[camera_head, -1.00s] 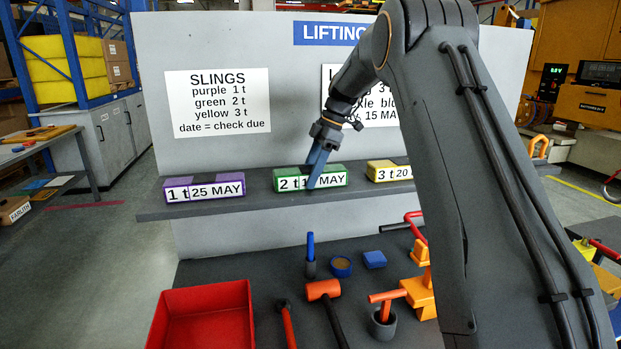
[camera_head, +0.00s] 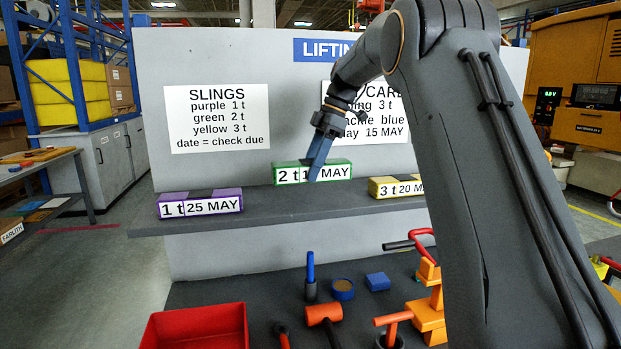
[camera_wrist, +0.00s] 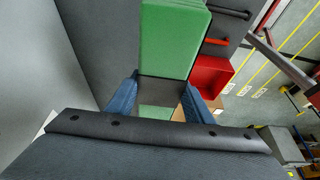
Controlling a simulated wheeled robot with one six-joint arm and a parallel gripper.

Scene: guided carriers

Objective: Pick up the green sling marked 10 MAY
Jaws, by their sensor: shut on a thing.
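The green sling (camera_head: 284,175) is a flat green pack with a white label that reads 2 t and a date ending in MAY; one blue finger covers part of the date. My gripper (camera_head: 314,178) is shut on it, with a blue finger across its front. The sling is raised a little above the grey shelf (camera_head: 300,203). In the wrist view the green sling (camera_wrist: 172,38) lies between the blue fingers of my gripper (camera_wrist: 160,95), across a dark band.
A purple sling (camera_head: 200,194) marked 25 MAY stands at left on the shelf, a yellow sling (camera_head: 385,187) marked 20 at right. A red bin (camera_head: 195,325), a mallet (camera_head: 322,314) and other tools lie on the bench below. A grey board rises behind.

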